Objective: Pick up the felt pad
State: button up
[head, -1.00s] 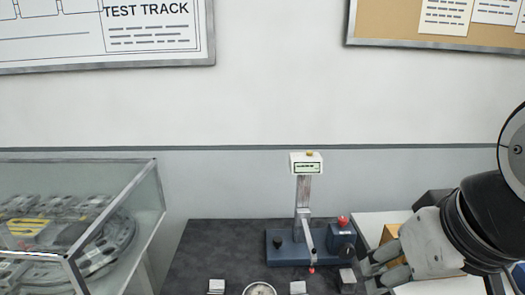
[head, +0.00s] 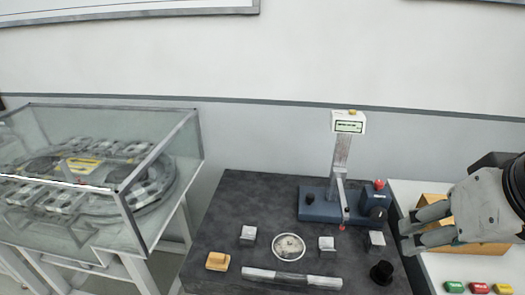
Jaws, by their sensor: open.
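I cannot tell for sure which thing is the felt pad. A small tan-orange block (head: 217,261) lies at the left front of the dark bench and may be it. Small grey blocks (head: 248,235), also (head: 326,243) and (head: 375,238), stand on the same bench around a round white-faced disc (head: 289,246). My gripper (head: 408,233) is at the right, open and empty, with its fingers pointing left near the bench's right edge. It is well apart from the tan-orange block.
A blue-based stand (head: 318,206) with an upright post and display rises at the back of the dark bench (head: 235,200). A pale bar (head: 291,278) and a black knob-like piece (head: 382,272) lie in front. A glass case (head: 165,135) stands left. Coloured blocks (head: 479,288) sit right.

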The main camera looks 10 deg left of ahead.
aim_at(217, 261)
jog(key=i+l+u, duration=0.1)
jog(key=u, duration=0.4)
jog(key=l+u, duration=0.45)
jog(key=i+l+u, duration=0.1)
jog(key=u, duration=0.4)
